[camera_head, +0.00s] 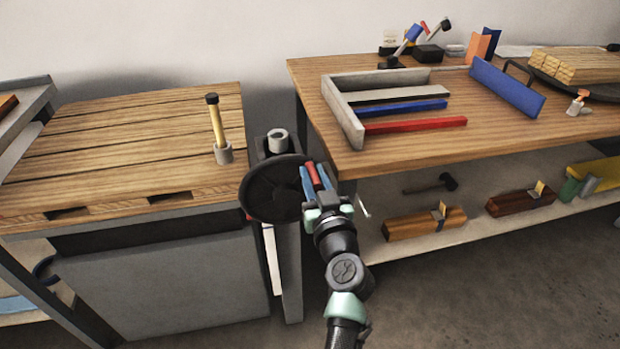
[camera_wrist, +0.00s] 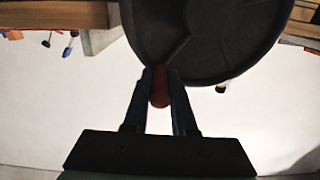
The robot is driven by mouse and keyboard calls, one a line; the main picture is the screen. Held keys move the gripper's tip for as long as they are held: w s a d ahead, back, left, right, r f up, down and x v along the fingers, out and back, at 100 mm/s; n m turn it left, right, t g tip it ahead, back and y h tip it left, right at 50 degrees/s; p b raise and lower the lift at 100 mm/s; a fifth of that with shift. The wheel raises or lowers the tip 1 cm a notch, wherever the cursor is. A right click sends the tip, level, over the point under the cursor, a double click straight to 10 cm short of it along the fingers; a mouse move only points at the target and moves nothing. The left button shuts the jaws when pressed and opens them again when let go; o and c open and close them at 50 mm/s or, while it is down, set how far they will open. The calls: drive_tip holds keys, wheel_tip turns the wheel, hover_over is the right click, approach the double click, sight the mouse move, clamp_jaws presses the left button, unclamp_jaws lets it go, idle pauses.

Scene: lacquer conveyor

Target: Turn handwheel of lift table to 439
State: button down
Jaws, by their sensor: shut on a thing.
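The handwheel (camera_head: 268,190) is a black disc on the right side of the wooden-topped lift table (camera_head: 120,145). A red handle (camera_head: 322,176) stands out from its rim on the right. My gripper (camera_head: 315,178) is shut on this handle. In the wrist view, the handwheel (camera_wrist: 210,30) fills the top middle, and my two fingers close on either side of the red handle (camera_wrist: 160,88). No readable number or scale shows in either view.
A workbench (camera_head: 420,150) stands close on the right, its corner near my gripper. It bears a grey frame (camera_head: 345,110), blue and red bars and a blue block (camera_head: 507,87). Planes lie on its lower shelf (camera_head: 400,252).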

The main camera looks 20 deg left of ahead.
sight(296, 220)
drive_tip(key=w+d+f+m+b, duration=0.2)
drive_tip(key=d+f+m+b, duration=0.2)
drive_tip(key=f+m+b, duration=0.7)
drive_tip(key=shift+s+a+f+m+p, duration=0.3)
drive_tip(key=shift+s+a+f+m, duration=0.55)
drive_tip(key=shift+m, duration=1.8)
drive_tip(key=shift+s+a+f+m+p, duration=0.4)
drive_tip(key=shift+a+f+m, duration=0.85)
drive_tip(key=shift+m, duration=1.35)
drive_tip(key=shift+s+a+f+m+p, duration=0.2)
drive_tip(key=shift+s+a+f+m, duration=0.8)
drive_tip(key=shift+m, duration=1.65)
drive_tip(key=shift+w+a+r, duration=0.15)
drive_tip(key=shift+w+a, duration=0.05)
drive_tip(key=shift+a, duration=0.1)
drive_tip(key=c, duration=1)
unclamp_jaws()
drive_tip(key=shift+o, duration=1.3)
drive_tip(key=shift+r, duration=0.15)
